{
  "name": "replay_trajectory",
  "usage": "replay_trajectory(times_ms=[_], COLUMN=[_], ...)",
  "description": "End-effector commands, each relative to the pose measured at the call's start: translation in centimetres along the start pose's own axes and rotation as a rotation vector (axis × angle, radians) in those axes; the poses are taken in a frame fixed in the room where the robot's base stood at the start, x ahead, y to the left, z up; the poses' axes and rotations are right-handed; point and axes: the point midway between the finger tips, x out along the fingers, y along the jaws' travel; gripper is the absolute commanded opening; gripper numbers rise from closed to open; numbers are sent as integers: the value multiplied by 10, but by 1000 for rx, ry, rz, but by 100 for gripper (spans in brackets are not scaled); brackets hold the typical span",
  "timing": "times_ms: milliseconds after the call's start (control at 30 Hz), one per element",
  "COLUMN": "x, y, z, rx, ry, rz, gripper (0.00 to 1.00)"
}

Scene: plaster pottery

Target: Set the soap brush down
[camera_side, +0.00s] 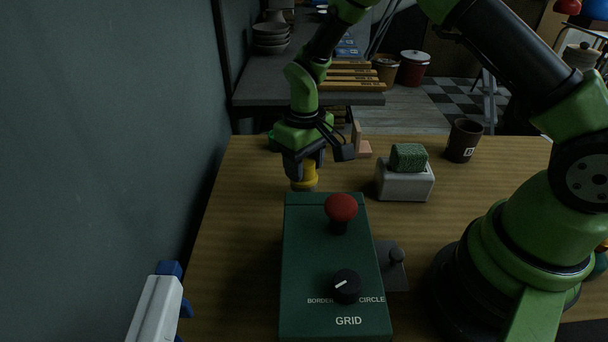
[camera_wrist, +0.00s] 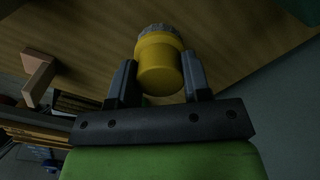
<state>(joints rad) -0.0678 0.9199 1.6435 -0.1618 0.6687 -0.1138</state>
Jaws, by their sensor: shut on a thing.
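The soap brush (camera_side: 304,178) has a yellow body and a greyish bristle end. It is beyond the far left corner of the green box, bristles down. My gripper (camera_side: 303,167) is above it, pointing down, with its fingers shut on the yellow body. In the wrist view, the yellow brush (camera_wrist: 160,62) sits between the two dark fingers of my gripper (camera_wrist: 159,80), bristles facing away from the gripper. The green box is close in front of the brush's lower end in the side view, and I cannot tell whether the bristles touch the wooden table (camera_side: 235,230).
The green box (camera_side: 310,250) with a red knob (camera_side: 341,208) and a dial stands in front. A pale holder (camera_side: 405,187) with a green sponge (camera_side: 408,157) and a dark cup (camera_side: 464,140) are to the right. A wooden piece (camera_side: 362,147) stands behind. The table's left side is bare.

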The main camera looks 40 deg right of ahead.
Motion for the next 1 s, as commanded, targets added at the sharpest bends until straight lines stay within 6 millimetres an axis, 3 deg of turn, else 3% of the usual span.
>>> replay_trajectory(times_ms=[100,200,567,600,700,1000], x=[20,28,31,31,30,28], y=[0,0,0,0,0,0], z=[1,0,0,0,0,0], rx=[-1,0,0,0,0,0], ry=[-4,-2,-1,0,0,0], rz=[0,0,0,0,0,0], gripper=[20,20,20,49,70,70])
